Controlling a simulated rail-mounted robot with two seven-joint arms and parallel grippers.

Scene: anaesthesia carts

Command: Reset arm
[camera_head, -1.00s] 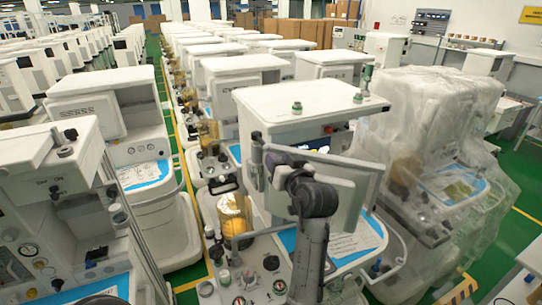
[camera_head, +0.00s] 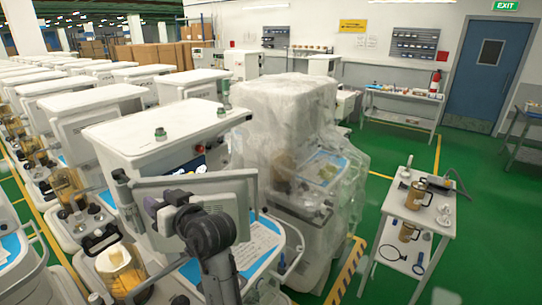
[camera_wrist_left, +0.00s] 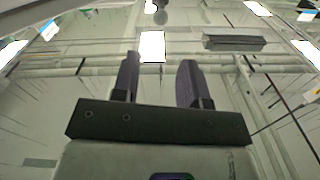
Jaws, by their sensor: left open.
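My left arm rises from the bottom of the head view, in front of an anaesthesia cart (camera_head: 125,150) with a grey monitor. My left gripper (camera_head: 155,205) is small and partly hidden by the dark wrist joint, in front of the monitor in the picture. In the left wrist view the two dark fingers of my left gripper (camera_wrist_left: 160,62) stand apart with nothing between them. They point up toward the ceiling. My right gripper is in neither view.
A plastic-covered cart (camera_head: 285,110) stands right of the monitor cart. A white trolley (camera_head: 432,210) with jugs and tools is at the right. Green floor (camera_head: 385,160) is clear between them and the back bench. Rows of carts fill the left. A blue door (camera_head: 488,65) is at the back right.

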